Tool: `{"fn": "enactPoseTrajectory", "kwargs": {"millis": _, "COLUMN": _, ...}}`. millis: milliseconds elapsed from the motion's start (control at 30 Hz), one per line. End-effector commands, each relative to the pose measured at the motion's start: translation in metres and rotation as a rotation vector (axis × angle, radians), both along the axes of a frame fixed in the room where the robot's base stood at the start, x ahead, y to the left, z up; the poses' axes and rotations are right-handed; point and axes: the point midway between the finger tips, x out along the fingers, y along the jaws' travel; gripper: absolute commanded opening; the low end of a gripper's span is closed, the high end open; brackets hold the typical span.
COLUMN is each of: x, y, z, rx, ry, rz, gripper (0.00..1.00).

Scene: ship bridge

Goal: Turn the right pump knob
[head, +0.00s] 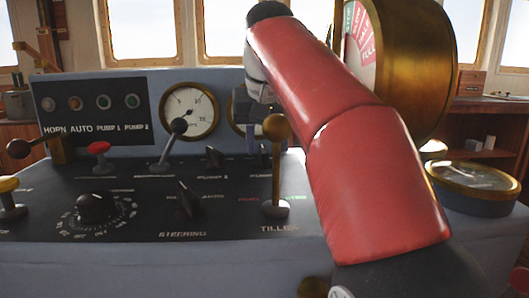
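The right pump knob (263,157) is a small dark knob on the console's black top, partly behind the brass tiller lever. The left pump knob (213,156) is a similar dark knob to its left. My gripper (264,142) points down at the right pump knob, in front of the gauges. One bluish finger shows just left of the knob. The tiller's ball hides much of the other side, so I cannot tell the finger gap or whether they touch the knob.
The brass tiller lever (277,175) stands close in front of the gripper. A grey lever (172,142) rises to the left. A large brass telegraph (418,65) stands behind my red arm. A round brass gauge (473,182) lies at right.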

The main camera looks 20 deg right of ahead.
Motion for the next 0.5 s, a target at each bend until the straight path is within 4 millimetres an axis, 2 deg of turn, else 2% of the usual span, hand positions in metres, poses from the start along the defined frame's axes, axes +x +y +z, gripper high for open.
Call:
{"fn": "enactPoseTrajectory", "kwargs": {"millis": 133, "x": 0.0038, "y": -0.0006, "z": -0.0105, "rx": 0.0, "ry": 0.0, "rz": 0.0, "gripper": 0.34}}
{"fn": "enactPoseTrajectory", "kwargs": {"millis": 400, "x": 0.0047, "y": -0.0006, "z": -0.0112, "rx": 0.001, "ry": -0.001, "rz": 0.0, "gripper": 0.34}}
{"fn": "enactPoseTrajectory", "kwargs": {"millis": 500, "x": 0.0047, "y": -0.0006, "z": -0.0111, "rx": 0.001, "ry": -0.001, "rz": 0.0, "gripper": 0.22}}
